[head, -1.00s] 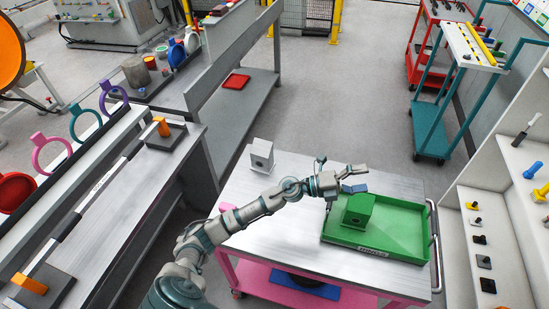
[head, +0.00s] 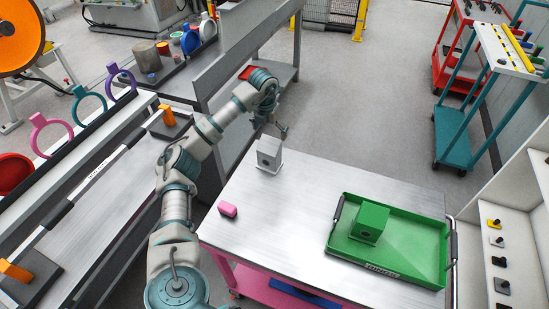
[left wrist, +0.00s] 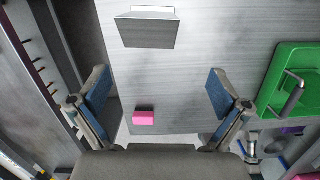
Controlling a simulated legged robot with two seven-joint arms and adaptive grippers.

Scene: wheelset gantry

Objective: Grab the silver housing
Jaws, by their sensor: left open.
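The silver housing (head: 269,152) is a grey block with a round hole in its front face. It stands upright on a base plate at the back left of the table in the head view. It also shows at the top of the left wrist view (left wrist: 147,32). My left gripper (head: 281,129) is above and just behind the housing in the head view. In the left wrist view the two blue-padded fingers (left wrist: 158,92) are wide apart with nothing between them, and the housing lies beyond them. My right gripper is not in view.
The metal-topped pink cart (head: 290,210) carries a small pink block (head: 228,209) at the left. A green tray (head: 415,262) with a green housing (head: 370,222) stands at the right. A grey bench (head: 95,215) is at the left. The cart's middle is clear.

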